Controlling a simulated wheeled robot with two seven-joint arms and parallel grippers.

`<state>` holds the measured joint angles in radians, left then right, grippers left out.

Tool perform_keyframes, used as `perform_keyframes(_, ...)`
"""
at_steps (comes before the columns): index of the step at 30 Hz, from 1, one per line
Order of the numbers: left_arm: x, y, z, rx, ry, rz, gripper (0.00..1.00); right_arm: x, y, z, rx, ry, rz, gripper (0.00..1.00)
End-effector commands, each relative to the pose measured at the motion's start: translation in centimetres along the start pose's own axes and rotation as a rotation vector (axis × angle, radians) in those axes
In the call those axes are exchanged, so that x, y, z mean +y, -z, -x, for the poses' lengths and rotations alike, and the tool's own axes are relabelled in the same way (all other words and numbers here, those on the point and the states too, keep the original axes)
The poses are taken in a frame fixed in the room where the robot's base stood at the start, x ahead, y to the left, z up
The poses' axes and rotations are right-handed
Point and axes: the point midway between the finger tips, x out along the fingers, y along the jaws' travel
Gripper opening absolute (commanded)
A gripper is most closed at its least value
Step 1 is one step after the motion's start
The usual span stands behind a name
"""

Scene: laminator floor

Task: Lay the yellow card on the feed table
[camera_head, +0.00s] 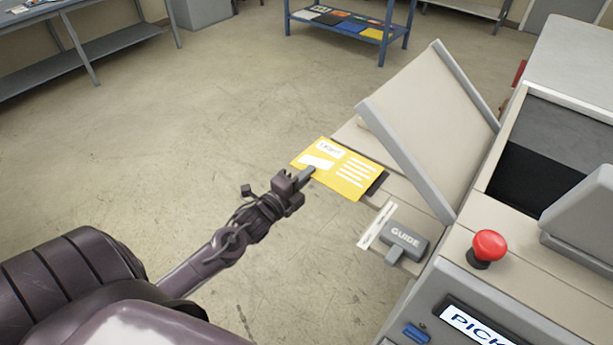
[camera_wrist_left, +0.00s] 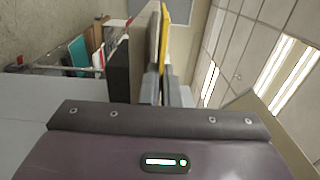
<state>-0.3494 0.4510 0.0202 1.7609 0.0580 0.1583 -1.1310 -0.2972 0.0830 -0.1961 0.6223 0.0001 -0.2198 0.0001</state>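The yellow card (camera_head: 352,176), with white label patches, is gripped at its left edge by my left gripper (camera_head: 306,176). The card lies roughly flat over the left end of the beige feed table (camera_head: 402,192), and its left part overhangs the floor side. In the left wrist view the card (camera_wrist_left: 166,28) shows edge-on beyond the closed fingers (camera_wrist_left: 164,88), close alongside a beige slab. Whether the card touches the table cannot be told. My right gripper is out of view.
A grey guide block (camera_head: 404,237) marked GUIDE sits at the table's near side. A raised tilted cover (camera_head: 425,130) stands just behind the card. A red button (camera_head: 487,248) is on the machine at right. A blue rack (camera_head: 347,25) stands at the back.

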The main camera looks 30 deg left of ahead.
Motion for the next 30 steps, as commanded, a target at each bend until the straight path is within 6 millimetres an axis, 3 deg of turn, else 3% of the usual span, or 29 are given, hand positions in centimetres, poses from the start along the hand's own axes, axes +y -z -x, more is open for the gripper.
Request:
perform_keyframes(3,1.0,0.0,-0.1,0.0,0.002,0.0,0.0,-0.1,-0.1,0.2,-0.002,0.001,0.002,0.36)
perform_keyframes(15,1.6,0.0,0.0,0.001,0.002,-0.001,0.0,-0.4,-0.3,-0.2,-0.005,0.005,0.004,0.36)
perform_keyframes(20,1.5,0.0,0.0,0.001,0.001,-0.001,0.24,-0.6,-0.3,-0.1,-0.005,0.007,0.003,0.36)
perform_keyframes(30,1.0,0.0,0.0,0.001,0.002,-0.001,0.24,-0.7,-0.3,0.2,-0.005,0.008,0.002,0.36)
